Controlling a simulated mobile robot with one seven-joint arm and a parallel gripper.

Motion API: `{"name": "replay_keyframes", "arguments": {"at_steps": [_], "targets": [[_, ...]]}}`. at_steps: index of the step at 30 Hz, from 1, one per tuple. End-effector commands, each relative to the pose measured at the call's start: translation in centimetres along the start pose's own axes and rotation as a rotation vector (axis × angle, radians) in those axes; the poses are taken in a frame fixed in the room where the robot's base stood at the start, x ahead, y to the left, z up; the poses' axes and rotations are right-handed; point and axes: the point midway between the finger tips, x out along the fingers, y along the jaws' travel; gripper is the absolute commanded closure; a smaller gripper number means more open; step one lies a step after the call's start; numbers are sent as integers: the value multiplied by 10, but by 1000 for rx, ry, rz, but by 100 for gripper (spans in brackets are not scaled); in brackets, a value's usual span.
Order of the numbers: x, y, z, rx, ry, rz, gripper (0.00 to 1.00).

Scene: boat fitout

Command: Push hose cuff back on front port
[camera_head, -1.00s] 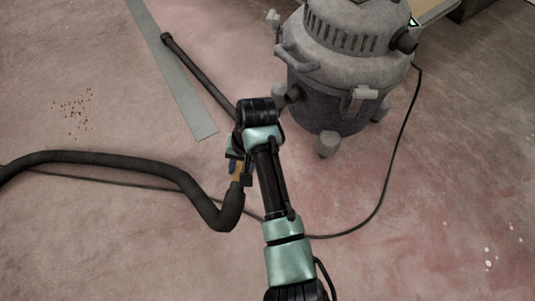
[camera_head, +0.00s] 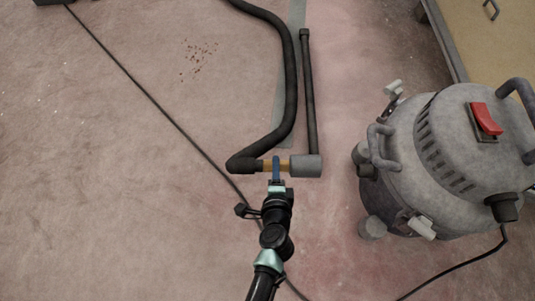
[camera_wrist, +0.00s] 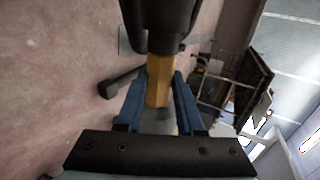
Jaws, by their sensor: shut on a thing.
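The wrist view shows the fingers around the orange band (camera_wrist: 160,86), with the dark hose end (camera_wrist: 160,22) above.
A thin cable (camera_head: 150,118) crosses the floor at left. A wooden-topped unit (camera_head: 490,40) stands at the back right. Open floor lies left.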

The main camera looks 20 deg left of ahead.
Motion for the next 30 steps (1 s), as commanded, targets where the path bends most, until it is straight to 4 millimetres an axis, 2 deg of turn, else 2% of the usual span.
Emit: {"name": "replay_keyframes", "arguments": {"at_steps": [11,30], "targets": [[-4,6,-12,16,37,-17,100],[-5,6,-50,15,36,-16,100]]}}
